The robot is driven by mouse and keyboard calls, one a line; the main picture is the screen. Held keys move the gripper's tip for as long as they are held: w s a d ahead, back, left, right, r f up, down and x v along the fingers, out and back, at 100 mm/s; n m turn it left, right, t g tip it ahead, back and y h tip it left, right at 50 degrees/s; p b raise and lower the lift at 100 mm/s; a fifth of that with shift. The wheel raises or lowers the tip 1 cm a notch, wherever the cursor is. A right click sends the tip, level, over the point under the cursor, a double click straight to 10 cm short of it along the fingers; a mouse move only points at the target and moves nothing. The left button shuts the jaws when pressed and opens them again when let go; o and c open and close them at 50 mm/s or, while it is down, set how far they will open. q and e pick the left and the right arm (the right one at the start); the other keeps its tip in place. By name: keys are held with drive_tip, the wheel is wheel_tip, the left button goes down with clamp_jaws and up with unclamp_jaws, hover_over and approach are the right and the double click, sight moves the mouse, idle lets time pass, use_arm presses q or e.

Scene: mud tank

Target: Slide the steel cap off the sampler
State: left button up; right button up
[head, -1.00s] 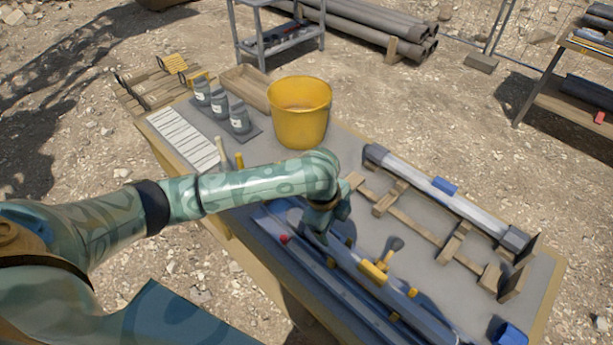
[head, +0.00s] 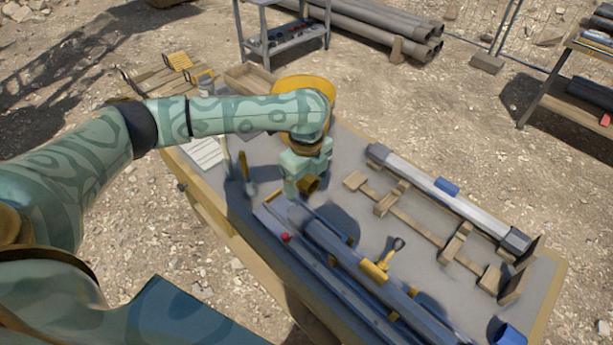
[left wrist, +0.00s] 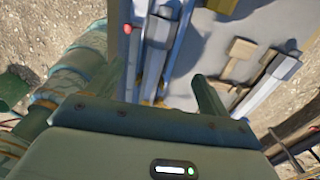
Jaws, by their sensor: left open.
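Two long tubes could be the sampler, and I cannot tell which. A blue-grey tube (head: 335,243) lies along the table's near side, with a grey end in the left wrist view (left wrist: 160,30). A pale grey tube (head: 445,200) with dark grey ends and a blue block lies farther back. I cannot pick out the steel cap for certain. My left gripper (head: 303,188) is above the table, off the left end of the near tube. In the left wrist view its fingers (left wrist: 162,75) are apart with nothing held between them. My right gripper is out of view.
A wooden frame (head: 415,222) lies beside the pale tube. A yellow-handled tool (head: 388,258) lies between the tubes. A red knob (head: 285,237) is near the near tube's left end. A yellow bucket (head: 325,90) stands behind my arm. A blue cup-like object (head: 510,334) is at lower right.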

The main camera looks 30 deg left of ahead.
sight(306, 216)
use_arm(q)
wheel_tip(306, 216, down, 16)
drive_tip(key=b, duration=0.4)
drive_tip(key=shift+r+b, duration=0.15)
drive_tip(key=shift+b, duration=0.15)
drive_tip(key=c, duration=1.4)
drive_tip(key=shift+o, duration=0.2)
drive_tip(key=shift+r, duration=0.1)
